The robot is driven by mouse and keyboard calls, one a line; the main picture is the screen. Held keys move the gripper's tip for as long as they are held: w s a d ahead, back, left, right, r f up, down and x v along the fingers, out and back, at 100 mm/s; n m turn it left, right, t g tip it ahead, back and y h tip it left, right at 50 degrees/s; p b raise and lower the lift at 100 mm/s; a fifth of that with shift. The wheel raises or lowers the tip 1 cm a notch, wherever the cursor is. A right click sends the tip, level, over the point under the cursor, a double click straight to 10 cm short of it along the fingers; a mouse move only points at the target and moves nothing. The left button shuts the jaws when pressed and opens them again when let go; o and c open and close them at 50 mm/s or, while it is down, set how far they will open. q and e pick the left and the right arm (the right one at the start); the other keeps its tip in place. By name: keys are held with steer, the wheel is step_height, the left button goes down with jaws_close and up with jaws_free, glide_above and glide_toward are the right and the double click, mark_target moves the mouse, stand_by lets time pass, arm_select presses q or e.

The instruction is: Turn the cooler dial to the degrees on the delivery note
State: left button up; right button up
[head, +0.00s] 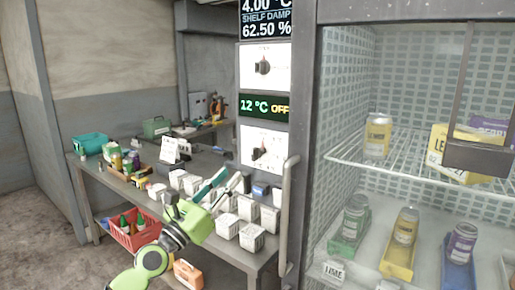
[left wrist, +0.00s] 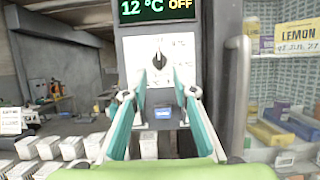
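An upper dial (head: 263,67) sits on another white plate. My left gripper (head: 228,178) is open and empty, below and in front of the lower dial, apart from it. In the left wrist view its fingertips (left wrist: 160,78) frame the dial's lower area. A white standing card (head: 171,150) is on the table; its writing is unreadable. My right gripper is not in view.
White boxes (head: 228,226) crowd the table below the dials. A red basket (head: 150,235) is under the table. A top screen (head: 266,18) shows 4.00 °C and 62.50 %.

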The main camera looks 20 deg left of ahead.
mark_target(252, 152)
arm_select(q)
steer(key=x, duration=1.2)
steer(key=shift+w+f+b, duration=0.25)
steer(key=shift+f+b, duration=0.05)
steer(key=shift+w+d+r, duration=0.15)
steer(key=shift+w+r, duration=0.15)
steer(key=shift+w, duration=0.15)
jaws_close()
